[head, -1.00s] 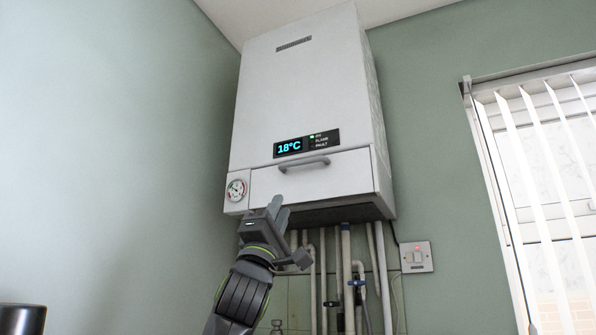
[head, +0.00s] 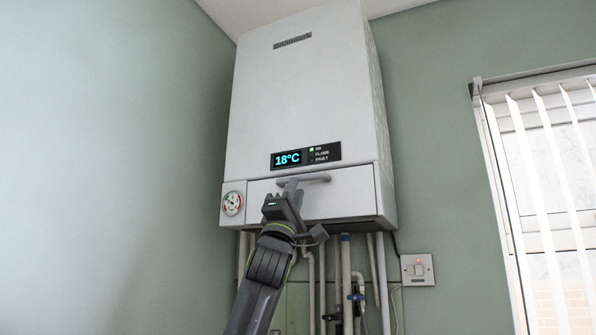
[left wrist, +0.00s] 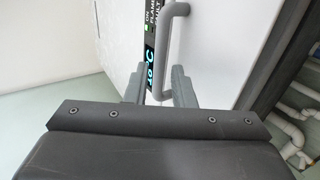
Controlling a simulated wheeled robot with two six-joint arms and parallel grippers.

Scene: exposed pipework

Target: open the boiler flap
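The white boiler (head: 300,90) hangs high on the wall. Its flap (head: 346,194) is closed, a white panel at the bottom front with a grey bar handle (head: 318,178). My left gripper (head: 290,188) is at the left end of the handle, its fingers pointing up. In the left wrist view the two fingers (left wrist: 158,85) stand apart. The handle (left wrist: 168,50) runs down between them, nearer the right finger; whether it touches is unclear. The gripper partly hides the flap and the handle's left end in the head view. My right gripper is not in view.
A display (head: 306,156) reading 18°C sits above the flap, and a round gauge (head: 232,203) to its left. Several pipes (head: 346,280) run down below the boiler. A switch (head: 417,269) and a blinded window (head: 545,200) are to the right.

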